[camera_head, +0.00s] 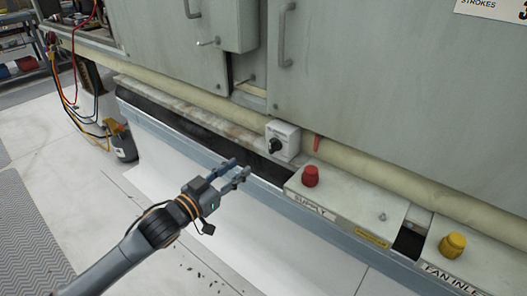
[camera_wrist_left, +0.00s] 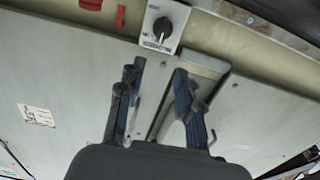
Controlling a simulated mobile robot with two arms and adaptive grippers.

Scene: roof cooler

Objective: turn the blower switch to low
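The blower switch (camera_head: 283,141) is a small pale box with a black rotary knob, set low on the unit beside the beige pipe. It also shows upside down in the left wrist view (camera_wrist_left: 163,26), near the top, beyond the fingertips. My left gripper (camera_head: 238,170) is below and left of the switch in the head view, apart from it. Its two fingers stand apart with nothing between them, as the left wrist view (camera_wrist_left: 158,72) also shows. The lettering on the switch is too small to read. My right gripper is in neither view.
A red knob (camera_head: 310,176) stands on the supply box (camera_head: 345,205), right of the switch. A yellow knob (camera_head: 453,245) stands farther right. A small red lever (camera_head: 317,143) hangs beside the switch. Grey door panels (camera_head: 390,90) rise behind. Hoses and a dark bottle (camera_head: 123,145) are at left.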

